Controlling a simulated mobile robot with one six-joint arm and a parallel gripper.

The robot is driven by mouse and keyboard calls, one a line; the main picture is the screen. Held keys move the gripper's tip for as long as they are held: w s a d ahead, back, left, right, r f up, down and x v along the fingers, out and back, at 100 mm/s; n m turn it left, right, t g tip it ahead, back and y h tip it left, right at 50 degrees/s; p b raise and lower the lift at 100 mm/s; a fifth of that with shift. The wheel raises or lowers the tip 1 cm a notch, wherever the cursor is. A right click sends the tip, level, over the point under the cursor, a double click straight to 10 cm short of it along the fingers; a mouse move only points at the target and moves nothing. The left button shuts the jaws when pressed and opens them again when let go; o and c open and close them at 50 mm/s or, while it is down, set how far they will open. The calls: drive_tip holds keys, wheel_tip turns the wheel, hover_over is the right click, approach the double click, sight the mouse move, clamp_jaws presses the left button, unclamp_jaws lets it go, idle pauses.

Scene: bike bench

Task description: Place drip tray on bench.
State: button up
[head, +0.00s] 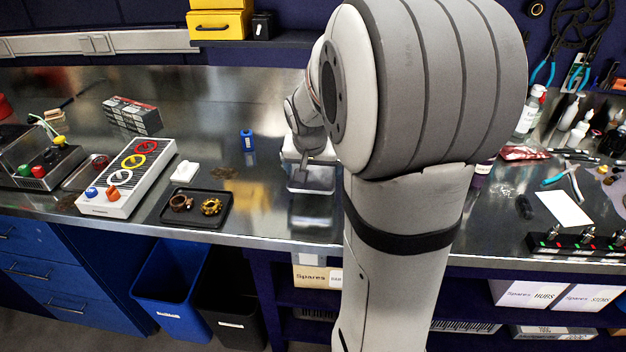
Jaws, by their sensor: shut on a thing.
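My gripper (312,158) is over the steel bench (265,198), just left of my large arm link. It is shut on a shallow grey tray, the drip tray (309,184), which shows below the fingers. The arm hides part of the gripper and perhaps the tray's right side. The tray looks about level, close to the bench top; I cannot tell whether it touches the surface.
A black tray (165,217) with a brown ring and a gold gear is to the left. A small blue item (247,140) stands behind it. A white box with coloured knobs (128,178) is further left. Bare bench lies between the black tray and my gripper.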

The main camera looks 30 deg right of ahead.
sight(313, 179)
drive_tip(key=shift+f, duration=1.85)
drive_tip(key=shift+f, duration=0.1)
drive_tip(key=shift+f+b, duration=0.15)
drive_tip(key=shift+b, duration=0.2)
drive_tip(key=o, duration=0.7)
drive_tip(key=shift+c, duration=0.2)
drive_tip(key=shift+r, duration=0.2)
